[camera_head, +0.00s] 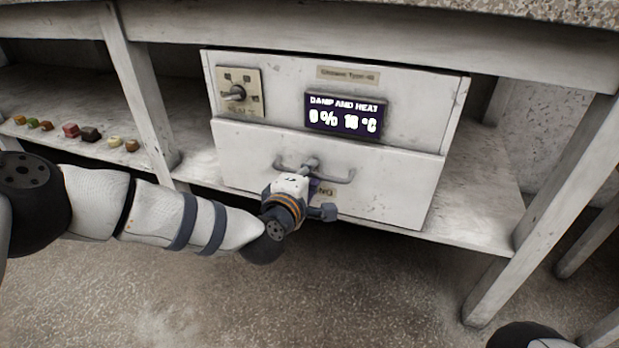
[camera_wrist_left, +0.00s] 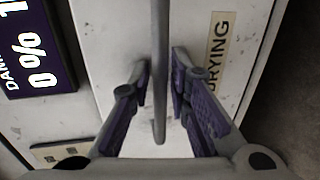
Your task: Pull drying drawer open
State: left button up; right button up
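The drying drawer (camera_head: 390,185) is the white lower front of a white cabinet. It looks shut or nearly so. Its grey bar handle (camera_head: 345,178) runs sideways across the front, and my left gripper covers part of it. My left gripper (camera_head: 311,171) is at the handle. In the left wrist view, the handle (camera_wrist_left: 160,90) passes between the two purple-padded fingers of the left gripper (camera_wrist_left: 158,78). Narrow gaps show on both sides, so the fingers look open around it. The label "DRYING" (camera_wrist_left: 216,55) is beside the right finger. My right gripper is not in view.
The cabinet's upper panel (camera_head: 420,95) has a knob (camera_head: 238,92) and a display (camera_head: 343,118) reading 0 % and 18 °C. Small coloured pieces (camera_head: 90,134) lie on the shelf at left. Bench legs (camera_head: 140,95) flank the cabinet. The floor (camera_head: 370,290) in front is clear.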

pick_arm(q)
jog(key=shift+c, duration=0.2)
grip_shut()
jog(key=shift+s+a+r, duration=0.1)
jog(key=shift+s, duration=0.15)
jog(key=f+p+v, duration=0.2)
jog(key=p+v, duration=0.4)
jog(key=v, duration=0.6)
jog(key=s+f+p+v, duration=0.1)
jog(key=f+p+v, duration=0.2)
jog(key=p+v, duration=0.4)
jog(key=v, duration=0.6)
jog(key=shift+a+f, duration=0.2)
jog(key=shift+a, duration=0.05)
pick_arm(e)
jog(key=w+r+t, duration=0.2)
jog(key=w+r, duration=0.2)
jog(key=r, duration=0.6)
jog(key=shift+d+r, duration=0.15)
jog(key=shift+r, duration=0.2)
pick_arm(q)
jog(key=shift+s, duration=0.15)
